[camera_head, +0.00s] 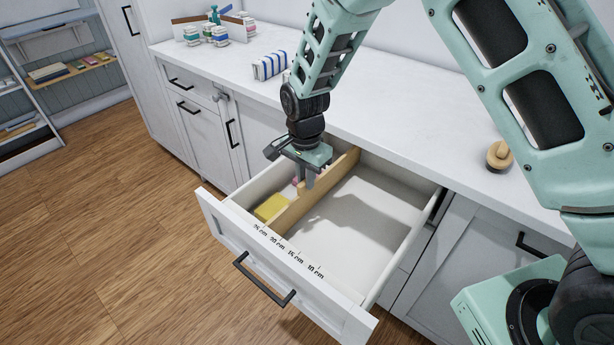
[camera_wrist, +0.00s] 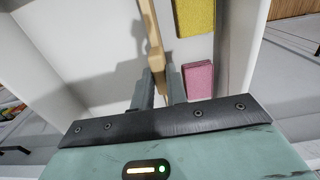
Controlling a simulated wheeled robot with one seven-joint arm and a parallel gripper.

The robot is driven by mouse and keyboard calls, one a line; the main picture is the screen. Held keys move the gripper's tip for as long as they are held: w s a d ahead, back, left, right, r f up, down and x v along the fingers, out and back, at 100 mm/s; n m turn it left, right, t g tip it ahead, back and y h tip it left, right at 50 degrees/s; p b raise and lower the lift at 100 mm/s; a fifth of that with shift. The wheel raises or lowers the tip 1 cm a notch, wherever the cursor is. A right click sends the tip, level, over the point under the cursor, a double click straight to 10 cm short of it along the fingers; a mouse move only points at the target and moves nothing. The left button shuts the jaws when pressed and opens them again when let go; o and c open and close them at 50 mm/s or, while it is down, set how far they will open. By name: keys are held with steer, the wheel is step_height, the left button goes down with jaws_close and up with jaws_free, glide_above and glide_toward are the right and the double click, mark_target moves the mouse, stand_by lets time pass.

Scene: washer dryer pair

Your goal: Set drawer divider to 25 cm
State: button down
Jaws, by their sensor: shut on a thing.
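The wooden drawer divider (camera_head: 290,212) stands upright in the open white drawer (camera_head: 345,232), running front to back. Cm marks (camera_head: 288,250) on the drawer front's top edge read 25, 20, 15 and 10 from left to right. The divider's front end is near the 25 and 20 marks; its exact reading cannot be told. My gripper (camera_head: 306,182) is shut on the divider from above. In the wrist view the divider (camera_wrist: 153,40) runs between my gripper's fingers (camera_wrist: 160,92).
A yellow block (camera_head: 271,207) and a pink block (camera_wrist: 198,78) lie in the narrow compartment left of the divider. The wide right compartment is empty. The countertop (camera_head: 400,120) holds a striped bundle (camera_head: 268,67), bottles (camera_head: 220,36) and a wooden knob-like object (camera_head: 498,156).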

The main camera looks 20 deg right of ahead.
steer(key=shift+w+a+r, duration=0.1)
steer(key=shift+w+a, duration=0.1)
steer(key=shift+w, duration=0.05)
steer(key=c, duration=1.4)
jaws_free()
step_height(320, 180, up, 17)
steer(key=b, duration=0.1)
steer(key=shift+r, duration=0.15)
steer(key=s+n, duration=1.8)
steer(key=s, duration=1.1)
steer(key=shift+s+d+f+y, duration=0.3)
steer(key=shift+d+f, duration=0.1)
steer(key=shift+f, duration=0.05)
